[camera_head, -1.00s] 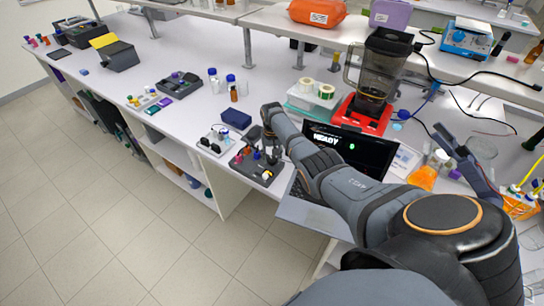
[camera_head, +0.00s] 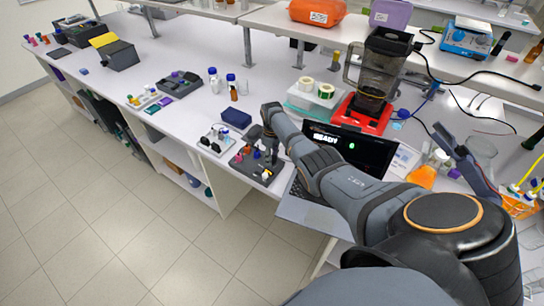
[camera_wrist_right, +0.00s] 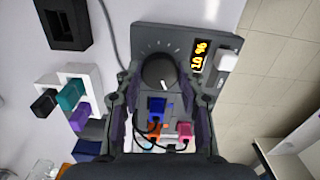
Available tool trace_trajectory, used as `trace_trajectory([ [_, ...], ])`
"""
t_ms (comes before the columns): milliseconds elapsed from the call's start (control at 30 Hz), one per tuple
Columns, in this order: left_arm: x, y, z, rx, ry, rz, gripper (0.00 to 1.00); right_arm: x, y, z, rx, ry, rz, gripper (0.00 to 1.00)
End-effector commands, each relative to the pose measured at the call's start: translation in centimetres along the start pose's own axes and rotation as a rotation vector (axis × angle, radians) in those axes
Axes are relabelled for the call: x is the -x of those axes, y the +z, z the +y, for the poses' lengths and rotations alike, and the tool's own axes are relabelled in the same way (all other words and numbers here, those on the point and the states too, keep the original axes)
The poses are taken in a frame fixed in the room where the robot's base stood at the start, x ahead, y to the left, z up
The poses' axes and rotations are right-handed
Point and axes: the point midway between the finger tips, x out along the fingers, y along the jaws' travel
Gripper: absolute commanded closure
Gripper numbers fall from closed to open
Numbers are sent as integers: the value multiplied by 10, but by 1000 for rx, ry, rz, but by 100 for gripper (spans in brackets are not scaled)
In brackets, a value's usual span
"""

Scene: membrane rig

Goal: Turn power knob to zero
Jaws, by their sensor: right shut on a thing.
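The power knob (camera_wrist_right: 158,72) is a dark round dial with a white pointer mark on a grey control box (camera_wrist_right: 150,38). In the wrist view the pointer is toward the bottom of the knob, slightly right. An orange display (camera_wrist_right: 199,55) beside it seems to read 10 %. My right gripper (camera_wrist_right: 160,88) is shut on the knob, one finger on each side. In the head view the control box (camera_head: 243,165) sits at the bench's front edge, and my right gripper (camera_head: 270,152) points down over it, hiding the knob. My left gripper is not in view.
Blue (camera_wrist_right: 157,107), orange (camera_wrist_right: 153,130) and pink (camera_wrist_right: 185,130) plugs sit on the box below the knob. A white block (camera_wrist_right: 227,62) is beside the display. A laptop (camera_head: 350,150) is right of the box, a small vial tray (camera_head: 216,140) left of it.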

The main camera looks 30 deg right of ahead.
Motion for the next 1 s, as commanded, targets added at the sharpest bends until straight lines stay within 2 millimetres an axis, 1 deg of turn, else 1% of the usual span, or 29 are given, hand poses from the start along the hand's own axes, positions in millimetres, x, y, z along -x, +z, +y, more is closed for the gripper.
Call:
trace_trajectory([
  [200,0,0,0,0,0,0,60,0,0,0,156,0,0,93],
  [400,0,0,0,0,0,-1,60,0,0,0,257,0,0,93],
  [633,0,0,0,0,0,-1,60,0,0,0,316,0,0,93],
  [1000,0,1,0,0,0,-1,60,0,0,0,330,0,0,93],
])
